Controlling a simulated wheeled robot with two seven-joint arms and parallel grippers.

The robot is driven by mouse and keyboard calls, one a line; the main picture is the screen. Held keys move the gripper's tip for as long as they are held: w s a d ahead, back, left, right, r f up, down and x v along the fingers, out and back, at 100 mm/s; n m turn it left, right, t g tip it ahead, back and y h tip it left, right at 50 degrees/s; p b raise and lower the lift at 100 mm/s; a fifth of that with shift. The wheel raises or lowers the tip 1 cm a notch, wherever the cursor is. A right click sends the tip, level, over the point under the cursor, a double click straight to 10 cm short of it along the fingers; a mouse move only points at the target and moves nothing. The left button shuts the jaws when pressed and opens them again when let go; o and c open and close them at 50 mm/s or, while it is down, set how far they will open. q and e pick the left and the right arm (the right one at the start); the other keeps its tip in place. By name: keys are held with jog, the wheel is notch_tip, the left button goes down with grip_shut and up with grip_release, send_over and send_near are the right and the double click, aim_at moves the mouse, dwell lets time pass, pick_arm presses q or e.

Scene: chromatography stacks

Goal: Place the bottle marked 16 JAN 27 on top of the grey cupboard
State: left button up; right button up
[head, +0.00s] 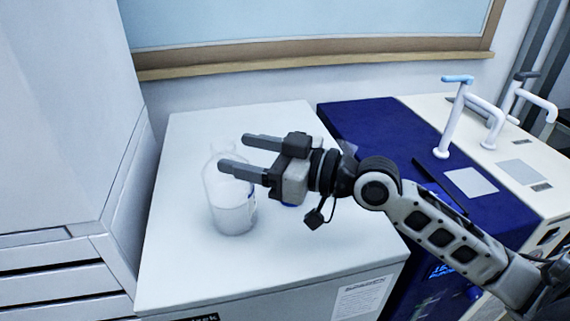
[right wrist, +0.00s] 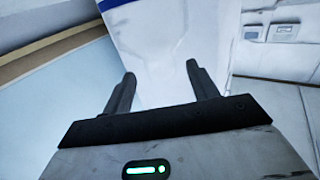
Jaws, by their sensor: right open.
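A clear bottle (head: 232,210) with whitish contents stands upright on the pale grey cupboard (head: 180,270), left of its middle, in the head view. I cannot read any date on it. My right gripper (head: 234,152) is open. Its fingers point left and overlap the upper part of the bottle in the picture. I cannot tell whether they touch it. In the right wrist view the two fingers (right wrist: 158,85) stand apart, with a faint pale, bottle-like outline between and beyond them. My left gripper is not in view.
A tall white cabinet (head: 60,130) stands at the left. A dark blue unit (head: 380,130) adjoins the cupboard on the right, with white taps (head: 450,120) beyond it. A wood-framed window (head: 310,30) is behind. Cupboard top is clear around the bottle.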

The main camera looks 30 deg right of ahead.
pick_arm(q)
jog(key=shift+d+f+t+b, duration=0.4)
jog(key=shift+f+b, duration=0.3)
jog(key=shift+b, duration=1.4)
pick_arm(e)
jog(key=v, duration=0.8)
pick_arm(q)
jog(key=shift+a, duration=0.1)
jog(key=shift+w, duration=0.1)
pick_arm(e)
jog(key=shift+s, duration=0.1)
